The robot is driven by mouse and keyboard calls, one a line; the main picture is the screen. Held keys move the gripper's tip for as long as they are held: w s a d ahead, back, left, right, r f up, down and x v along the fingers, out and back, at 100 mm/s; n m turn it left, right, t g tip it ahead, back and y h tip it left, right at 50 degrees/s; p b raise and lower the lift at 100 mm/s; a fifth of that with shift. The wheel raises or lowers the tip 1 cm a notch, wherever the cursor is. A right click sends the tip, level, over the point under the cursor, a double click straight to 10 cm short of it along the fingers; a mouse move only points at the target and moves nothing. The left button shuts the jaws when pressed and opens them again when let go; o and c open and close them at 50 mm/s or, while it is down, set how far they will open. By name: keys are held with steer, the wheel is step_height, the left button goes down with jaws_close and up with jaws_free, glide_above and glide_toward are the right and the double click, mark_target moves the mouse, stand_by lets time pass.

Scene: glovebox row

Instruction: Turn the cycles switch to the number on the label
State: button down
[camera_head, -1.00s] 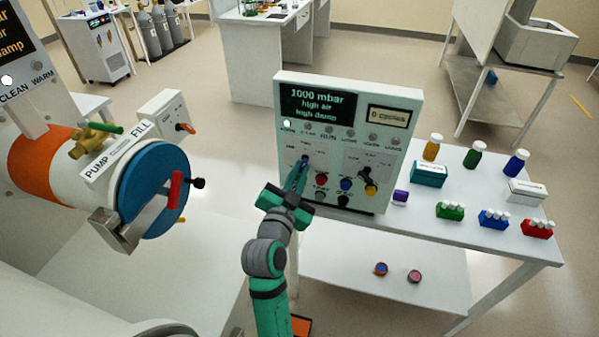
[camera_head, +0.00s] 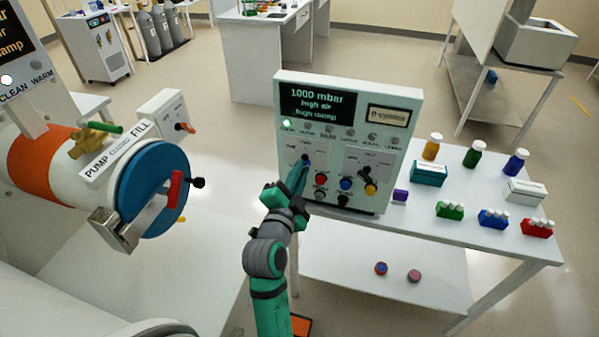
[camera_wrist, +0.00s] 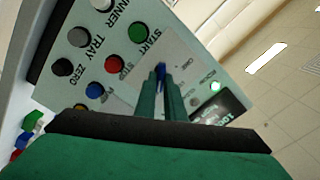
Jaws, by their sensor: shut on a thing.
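The pale control panel (camera_head: 335,112) stands upright on the white bench, with a dark display reading "1000 mbar, high air, high damp" and a small pale readout (camera_head: 388,115) ending in "cycles". The knob's pointer and the plate's numbers are too small or hidden to read.
Coloured buttons (camera_head: 345,184) and a yellow knob (camera_head: 370,188) sit close right of my gripper. A label (camera_head: 118,148) with PUMP and FILL is on the cylinder at left. Bottles and small boxes stand on the bench (camera_head: 430,225) at right.

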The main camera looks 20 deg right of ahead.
steer(key=c, duration=1.8)
jaws_free()
steer(key=shift+a, duration=0.1)
steer(key=shift+c, duration=0.2)
steer(key=v, duration=1)
steer(key=shift+s+a, duration=0.2)
steer(key=shift+s, duration=0.2)
steer(key=shift+d, duration=0.1)
